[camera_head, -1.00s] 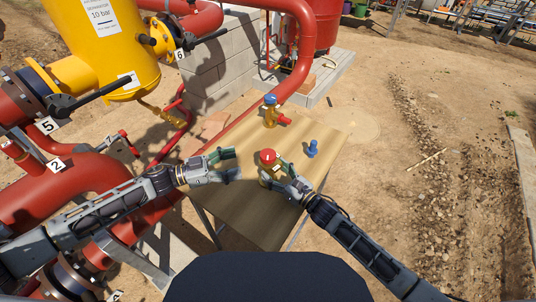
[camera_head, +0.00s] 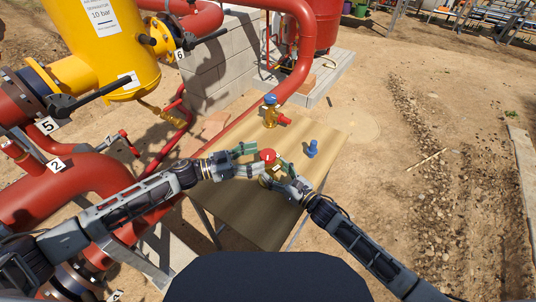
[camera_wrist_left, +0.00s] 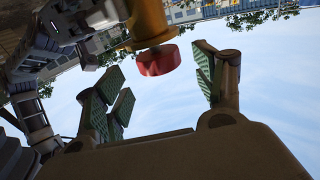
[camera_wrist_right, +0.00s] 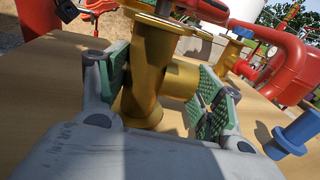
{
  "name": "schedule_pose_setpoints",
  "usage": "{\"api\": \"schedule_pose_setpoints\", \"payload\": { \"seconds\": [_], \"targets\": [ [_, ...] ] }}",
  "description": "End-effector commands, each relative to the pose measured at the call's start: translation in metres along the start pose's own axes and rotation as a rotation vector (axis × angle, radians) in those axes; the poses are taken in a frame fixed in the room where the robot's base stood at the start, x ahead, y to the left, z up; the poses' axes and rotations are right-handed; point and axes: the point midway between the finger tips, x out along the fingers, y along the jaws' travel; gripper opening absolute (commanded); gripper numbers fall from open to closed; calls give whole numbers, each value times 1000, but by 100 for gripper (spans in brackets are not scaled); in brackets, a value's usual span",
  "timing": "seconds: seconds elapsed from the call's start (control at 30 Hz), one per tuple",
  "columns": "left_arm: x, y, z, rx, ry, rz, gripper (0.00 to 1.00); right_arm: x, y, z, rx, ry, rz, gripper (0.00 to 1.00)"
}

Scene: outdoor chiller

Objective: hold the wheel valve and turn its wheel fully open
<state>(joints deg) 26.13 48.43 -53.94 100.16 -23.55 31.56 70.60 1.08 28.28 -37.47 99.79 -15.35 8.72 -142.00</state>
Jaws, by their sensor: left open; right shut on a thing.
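The wheel valve has a brass body and a red wheel (camera_head: 268,156) on top. It is upright on the table. My right gripper (camera_head: 280,175) is shut on its brass body (camera_wrist_right: 147,80), with green pads on either side of it in the right wrist view. My left gripper (camera_head: 254,161) is open, its fingertips close to the wheel from the left. In the left wrist view the red wheel (camera_wrist_left: 158,60) shows between the spread green-padded fingers (camera_wrist_left: 165,90), towards their tips. I cannot tell whether they touch it.
A second brass valve with a blue wheel (camera_head: 271,100) and a red part stands farther back on the wooden table (camera_head: 225,215). A blue fitting (camera_head: 312,149) stands to the right. Red pipes (camera_head: 85,180) and a yellow tank (camera_head: 115,45) are at left. The table's front is clear.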

Motion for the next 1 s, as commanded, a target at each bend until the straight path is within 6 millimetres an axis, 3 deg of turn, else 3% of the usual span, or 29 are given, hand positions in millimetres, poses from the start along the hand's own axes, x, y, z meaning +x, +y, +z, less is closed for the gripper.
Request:
{"api": "schedule_pose_setpoints", "payload": {
  "seconds": [0.4, 0.9, 1.0],
  "targets": [
    [39, 0, 0, 0, 0, -1, 69, 0, 0, 0, 1, -1, 1, 21],
    [47, 0, 0, 0, -1, 0, 69, 0, 0, 0, 1, -1, 1, 21],
    [47, 0, 0, 0, -1, 0, 58, 0, 0, 0, 1, -1, 1, 21]
  ]
}}
